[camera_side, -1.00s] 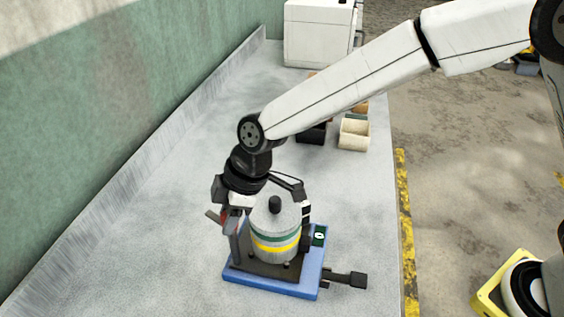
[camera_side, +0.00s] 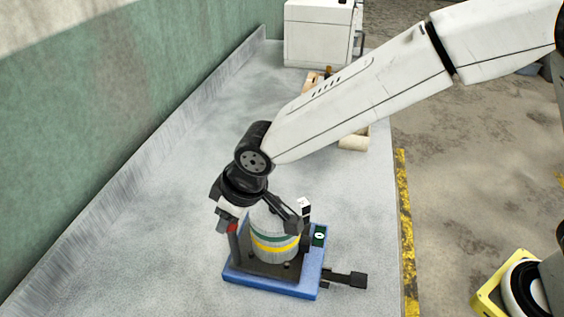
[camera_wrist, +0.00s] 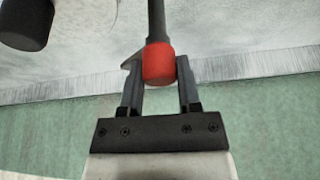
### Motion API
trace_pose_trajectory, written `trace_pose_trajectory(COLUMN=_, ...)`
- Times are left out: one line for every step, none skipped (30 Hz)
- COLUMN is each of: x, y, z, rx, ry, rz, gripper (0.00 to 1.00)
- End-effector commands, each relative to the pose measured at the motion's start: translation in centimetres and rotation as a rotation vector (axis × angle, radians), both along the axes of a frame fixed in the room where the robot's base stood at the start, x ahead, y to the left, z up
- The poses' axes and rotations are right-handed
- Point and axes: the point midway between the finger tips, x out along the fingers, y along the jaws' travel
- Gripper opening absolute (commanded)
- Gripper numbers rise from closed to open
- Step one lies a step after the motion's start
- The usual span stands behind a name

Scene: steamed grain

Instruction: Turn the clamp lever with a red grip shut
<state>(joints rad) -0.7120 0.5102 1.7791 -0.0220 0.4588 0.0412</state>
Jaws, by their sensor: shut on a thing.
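The clamp lever's red grip (camera_wrist: 158,66) sits at the end of a dark rod (camera_wrist: 156,22) in the wrist view. My gripper (camera_wrist: 158,84) is shut on the red grip, with one finger on each side. In the side view the red grip (camera_side: 232,228) shows small at my gripper (camera_side: 227,222), left of the banded canister (camera_side: 274,243). A grey upright (camera_side: 234,247) stands below it on the blue base (camera_side: 272,288). My wrist hides much of the lever and the canister's top.
A black handle (camera_side: 348,280) sticks out right of the base. A dark knob (camera_wrist: 25,22) shows in the wrist view's corner. Behind my arm are a cream bin (camera_side: 354,140) and a white box (camera_side: 318,35). A wall (camera_side: 90,120) borders the left; the bench is clear there.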

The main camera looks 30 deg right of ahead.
Motion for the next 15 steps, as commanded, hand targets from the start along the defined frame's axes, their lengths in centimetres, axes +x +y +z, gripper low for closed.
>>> trace_pose_trajectory(x=-0.03, y=0.01, z=-0.01, rx=-0.002, ry=0.000, rz=-0.023, gripper=0.00)
trace_pose_trajectory(x=-0.03, y=0.01, z=-0.01, rx=-0.001, ry=0.000, rz=-0.040, gripper=0.00)
trace_pose_trajectory(x=-0.03, y=0.01, z=-0.01, rx=-0.002, ry=0.000, rz=-0.061, gripper=0.00)
trace_pose_trajectory(x=-0.03, y=0.02, z=0.00, rx=-0.002, ry=0.000, rz=-0.077, gripper=0.00)
trace_pose_trajectory(x=-0.04, y=0.03, z=0.00, rx=-0.001, ry=0.000, rz=-0.095, gripper=0.00)
trace_pose_trajectory(x=-0.03, y=0.04, z=0.00, rx=-0.002, ry=0.000, rz=-0.116, gripper=0.00)
trace_pose_trajectory(x=-0.05, y=0.04, z=0.00, rx=-0.001, ry=0.000, rz=-0.134, gripper=0.00)
trace_pose_trajectory(x=-0.04, y=0.05, z=0.00, rx=-0.002, ry=-0.001, rz=-0.149, gripper=0.00)
trace_pose_trajectory(x=-0.05, y=0.04, z=0.01, rx=-0.001, ry=0.000, rz=-0.173, gripper=0.00)
trace_pose_trajectory(x=-0.03, y=0.04, z=0.01, rx=-0.002, ry=0.000, rz=-0.189, gripper=0.00)
trace_pose_trajectory(x=-0.03, y=0.04, z=0.01, rx=-0.001, ry=0.000, rz=-0.206, gripper=0.00)
trace_pose_trajectory(x=-0.02, y=0.03, z=0.01, rx=-0.002, ry=0.000, rz=-0.228, gripper=0.00)
trace_pose_trajectory(x=-0.01, y=0.03, z=0.02, rx=-0.001, ry=0.000, rz=-0.245, gripper=0.00)
trace_pose_trajectory(x=-0.01, y=0.03, z=0.02, rx=-0.001, ry=-0.001, rz=-0.261, gripper=0.00)
trace_pose_trajectory(x=-0.01, y=0.04, z=0.02, rx=-0.001, ry=0.000, rz=-0.284, gripper=0.00)
